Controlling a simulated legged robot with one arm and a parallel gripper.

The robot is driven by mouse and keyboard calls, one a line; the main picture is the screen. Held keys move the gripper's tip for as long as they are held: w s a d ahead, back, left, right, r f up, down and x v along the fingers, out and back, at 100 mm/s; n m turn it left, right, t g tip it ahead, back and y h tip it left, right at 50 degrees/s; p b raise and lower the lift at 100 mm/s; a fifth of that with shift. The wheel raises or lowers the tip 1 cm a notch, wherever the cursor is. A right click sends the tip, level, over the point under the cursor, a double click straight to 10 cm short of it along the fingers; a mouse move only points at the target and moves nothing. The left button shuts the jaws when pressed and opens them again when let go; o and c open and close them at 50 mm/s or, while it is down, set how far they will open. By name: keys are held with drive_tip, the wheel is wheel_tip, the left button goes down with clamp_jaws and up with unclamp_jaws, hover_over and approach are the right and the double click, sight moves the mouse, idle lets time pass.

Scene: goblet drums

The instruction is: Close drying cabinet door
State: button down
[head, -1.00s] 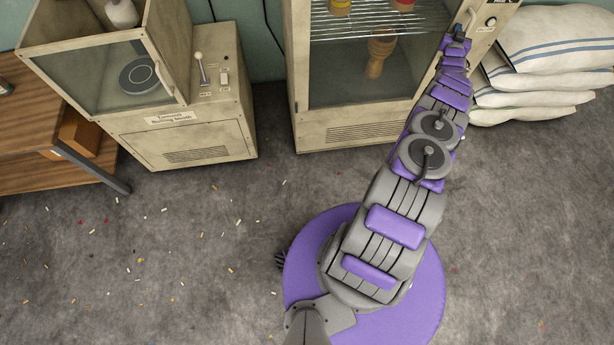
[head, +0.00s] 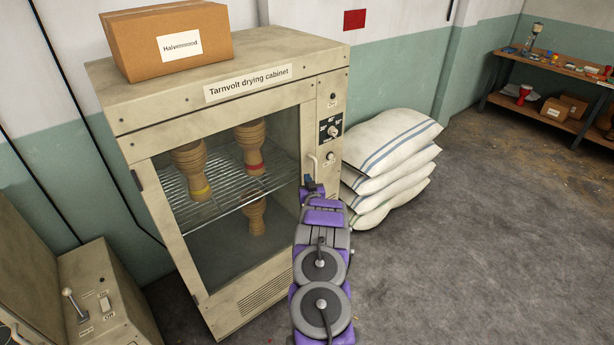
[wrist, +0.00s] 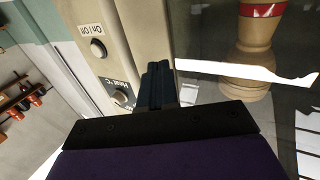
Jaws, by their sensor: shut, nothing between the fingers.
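The drying cabinet (head: 225,112) stands at center left in the head view. Its glass door (head: 228,262) covers the front and looks flush with the frame; a small gap cannot be ruled out. The door handle (head: 313,166) is at the door's right edge. My gripper (head: 309,183) is at this right edge, just below the handle. In the wrist view my gripper (wrist: 158,82) is shut and empty, its narrow dark fingertips in front of the cabinet's edge between control panel and glass. Contact with the door cannot be told.
Wooden goblet drums (head: 253,150) stand on wire shelving behind the glass. A cardboard box (head: 165,45) sits on the cabinet. Stacked white sacks (head: 390,165) stand close on the right. A machine with a lever (head: 95,300) is at lower left. Floor at right is clear.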

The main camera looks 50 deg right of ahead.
drive_tip(key=shift+s+d+p+v, duration=0.35)
drive_tip(key=shift+p+v, duration=0.7)
drive_tip(key=shift+v, duration=5.25)
drive_tip(key=w+a+r+n+g+y, duration=0.2)
drive_tip(key=w+a+r+y, duration=0.4)
drive_tip(key=w+a, duration=0.6)
drive_tip(key=s+a+r+n+g+y, duration=0.15)
drive_tip(key=a+r, duration=0.35)
drive_tip(key=a, duration=0.5)
drive_tip(key=s+a+r+n+g+y, duration=0.15)
drive_tip(key=a+r, duration=0.25)
drive_tip(key=a, duration=0.6)
drive_tip(key=s+a+r+n+g+y, duration=0.1)
drive_tip(key=s+a+r+g, duration=0.25)
drive_tip(key=s+a, duration=0.45)
drive_tip(key=s+a+r+n+g+y, duration=0.1)
drive_tip(key=s+a+r+g+y, duration=0.1)
drive_tip(key=s+a+r, duration=0.4)
drive_tip(key=s+a+r+g, duration=0.1)
drive_tip(key=s+a, duration=0.4)
drive_tip(key=s, duration=0.7)
drive_tip(key=s+a+r+n+g, duration=0.1)
drive_tip(key=s+a+g, duration=0.3)
drive_tip(key=s, duration=0.9)
drive_tip(key=shift+s+a, duration=0.25)
drive_tip(key=shift+a, duration=0.5)
